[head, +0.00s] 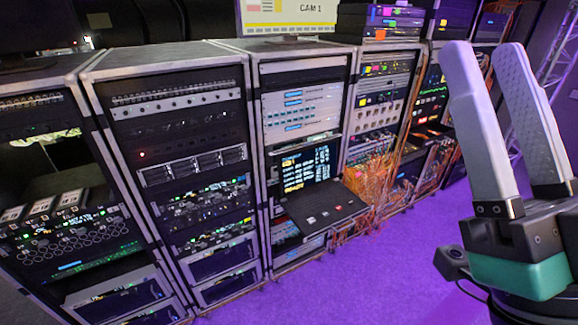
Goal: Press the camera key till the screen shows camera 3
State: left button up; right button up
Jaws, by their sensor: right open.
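The screen (290,20) stands on top of the middle rack and reads CAM 1; its upper part is cut off by the frame. A pull-out shelf panel (325,208) with a few small keys juts from the middle rack below a lit text display (306,168). I cannot tell which key is the camera key. My right gripper (488,50) is at the right, pointing up, its two pale fingers apart and empty. It is well away from the racks in the picture. My left gripper is not in view.
Equipment racks (170,68) stand in a row from the left to the back right. Loose orange cables (373,185) hang beside the shelf panel. The purple floor (400,270) in front is clear. A truss (558,55) stands at the far right.

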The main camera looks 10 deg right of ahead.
grip_shut()
dwell(1.8)
